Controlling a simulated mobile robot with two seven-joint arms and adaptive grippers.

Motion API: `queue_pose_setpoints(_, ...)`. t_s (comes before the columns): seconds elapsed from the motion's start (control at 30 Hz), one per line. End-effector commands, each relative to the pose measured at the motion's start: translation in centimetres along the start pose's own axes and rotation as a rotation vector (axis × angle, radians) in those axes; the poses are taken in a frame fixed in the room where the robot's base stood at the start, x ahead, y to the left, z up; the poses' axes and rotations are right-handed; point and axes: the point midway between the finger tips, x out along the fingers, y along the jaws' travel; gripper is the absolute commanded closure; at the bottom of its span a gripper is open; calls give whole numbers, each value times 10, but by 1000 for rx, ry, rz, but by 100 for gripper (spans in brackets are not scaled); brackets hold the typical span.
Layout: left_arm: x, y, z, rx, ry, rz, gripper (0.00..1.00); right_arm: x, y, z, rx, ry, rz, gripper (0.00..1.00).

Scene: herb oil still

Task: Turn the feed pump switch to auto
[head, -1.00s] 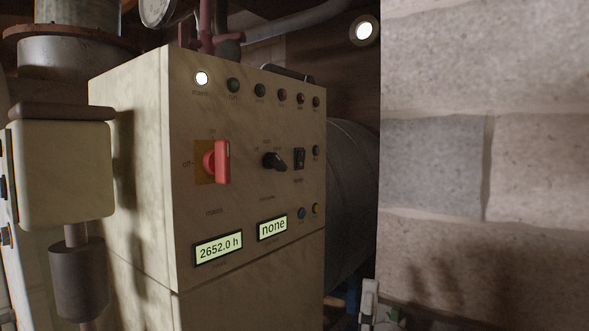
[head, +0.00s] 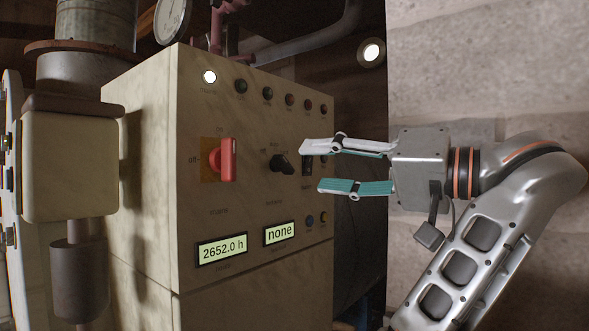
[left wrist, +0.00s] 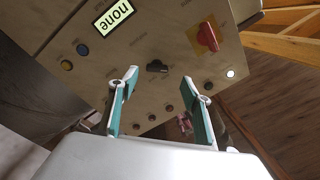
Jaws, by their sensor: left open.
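The cream control cabinet (head: 145,190) carries a small black rotary switch (head: 282,164) right of the red main switch (head: 223,159). I take this black knob to be the feed pump switch; its tiny labels are too blurred to read surely, and I cannot tell its exact setting. My left gripper (head: 312,166) is open and empty, its fingers pointing left towards the panel, just right of the knob in the head view. In the left wrist view the black knob (left wrist: 157,66) shows between and beyond the open fingertips (left wrist: 160,76), apart from them. My right gripper is not in view.
A black rocker switch (head: 307,165) is partly hidden by my upper finger. Lamps line the panel's top, the white one (head: 209,77) lit. Displays read "2652.0 h" (head: 222,249) and "none" (head: 280,233). A block wall (head: 490,60) stands at right; a pipe-mounted box (head: 70,165) at left.

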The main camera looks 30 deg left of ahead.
Motion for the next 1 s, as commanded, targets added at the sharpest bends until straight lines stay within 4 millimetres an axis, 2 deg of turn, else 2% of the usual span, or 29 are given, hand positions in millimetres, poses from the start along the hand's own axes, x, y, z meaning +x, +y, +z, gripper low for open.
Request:
queue_pose_setpoints(0.17,-4,-3,-10,-108,20,65,51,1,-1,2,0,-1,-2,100)
queue_pose_setpoints(0.27,4,-2,-11,-114,20,67,51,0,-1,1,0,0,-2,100)
queue_pose_setpoints(0.5,41,-1,-12,-111,19,64,51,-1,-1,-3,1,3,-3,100)
queue_pose_setpoints(0.7,64,1,-12,-109,20,64,51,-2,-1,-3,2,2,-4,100)
queue_pose_setpoints(1.0,71,3,-12,-106,21,66,51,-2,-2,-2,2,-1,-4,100)
